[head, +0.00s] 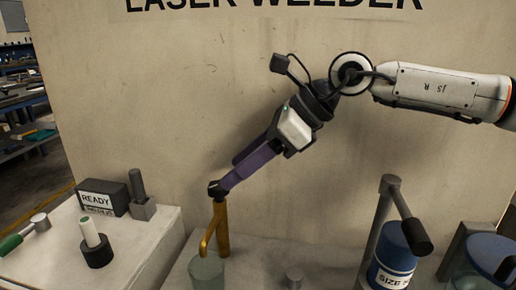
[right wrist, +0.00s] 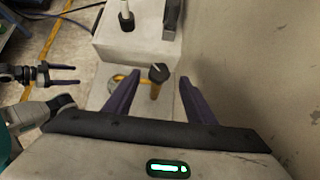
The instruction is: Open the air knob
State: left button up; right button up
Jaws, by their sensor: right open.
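A dark knob (head: 217,189) tops an upright brass pipe (head: 222,222) with a curved spout. In the right wrist view the knob (right wrist: 158,73) shows between the tips of my right gripper. No label on the knob can be read. My right gripper (head: 222,184) is open with purple fingers and points down at the knob. In the right wrist view its fingers (right wrist: 160,82) stand apart on either side, with gaps to the knob. Whether the tips are level with the knob or above it is hard to tell. My left gripper (right wrist: 73,75) shows at the left of the right wrist view, open and empty.
A pale cup (head: 206,272) stands under the spout. A pale box (head: 145,240) at left carries a READY display (head: 97,198) and a white-topped stick (head: 91,235). A blue SIZE container (head: 392,262) with a levered post stands right. The LASER WELDER wall (head: 420,150) rises behind.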

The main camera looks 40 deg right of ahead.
jog(key=v, duration=0.5)
jog(key=shift+s+d+r, duration=0.15)
jog(key=shift+s, duration=0.05)
jog(key=shift+s, duration=0.1)
